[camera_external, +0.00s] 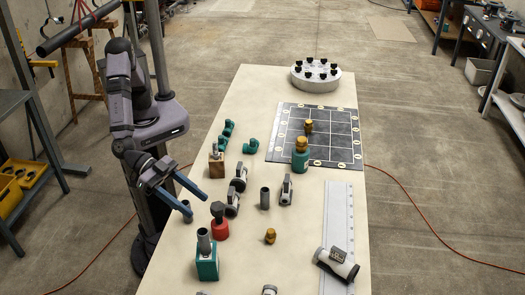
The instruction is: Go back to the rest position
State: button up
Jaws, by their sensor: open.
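My gripper (191,203) is at the left long edge of the table (225,120), reaching over it from the left. Its two long blue-grey fingers are spread apart. I see nothing held between them.
Near the gripper stand a red-based part (219,228), a wooden block (216,166), grey clamps (239,178) and a teal block with a pipe (206,262). Green elbows (225,132), a gridded mat (285,127) and a round white holder (315,82) lie farther back.

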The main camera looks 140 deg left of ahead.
jog(key=s+d+f+m+g+h+p, duration=0.2)
jog(key=s+d+m+g+h+p, duration=0.15)
jog(key=s+m+h, duration=0.55)
jog(key=s+a+f+n+g+y, duration=0.1)
jog(key=s+a+g, duration=0.3)
jog(key=s, duration=0.8)
jog(key=s+a+f+n+g+y+p, duration=0.1)
jog(key=s+a+g, duration=0.3)
jog(key=s, duration=0.7)
jog(key=shift+s+a+f+y, duration=0.4)
jog(key=shift+a+y, duration=0.1)
jog(key=shift+a, duration=0.45)
